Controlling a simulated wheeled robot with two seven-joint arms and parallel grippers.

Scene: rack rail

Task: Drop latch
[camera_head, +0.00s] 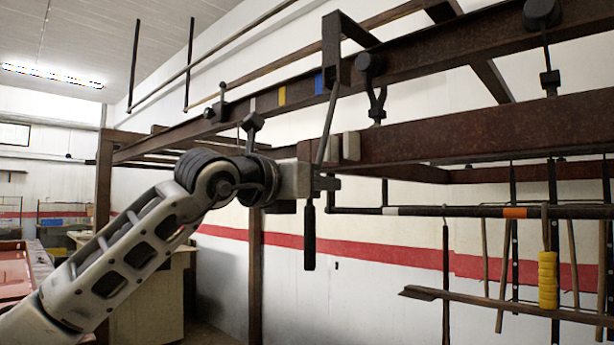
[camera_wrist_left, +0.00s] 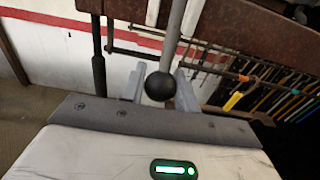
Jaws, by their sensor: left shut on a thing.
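The latch has a dark bracket (camera_head: 332,45) on the upper brown rail and a thin grey lever rod (camera_head: 328,125) slanting down from it. In the left wrist view, the lever rod (camera_wrist_left: 174,35) ends in a black ball knob (camera_wrist_left: 160,87) between the fingers. My left gripper (camera_head: 326,184) is shut on the lever at its lower end; it also shows in the left wrist view (camera_wrist_left: 160,85). The ball is hidden behind the gripper in the head view. A black handle (camera_head: 309,238) hangs just below the gripper. My right gripper is not in view.
The upper rail (camera_head: 430,62) carries trolleys with hooks (camera_head: 370,65) and yellow and blue marks. A lower beam (camera_head: 490,130) runs right of the gripper. A bar (camera_head: 460,211) with hanging tools and a yellow-gripped tool (camera_head: 547,280) are at right.

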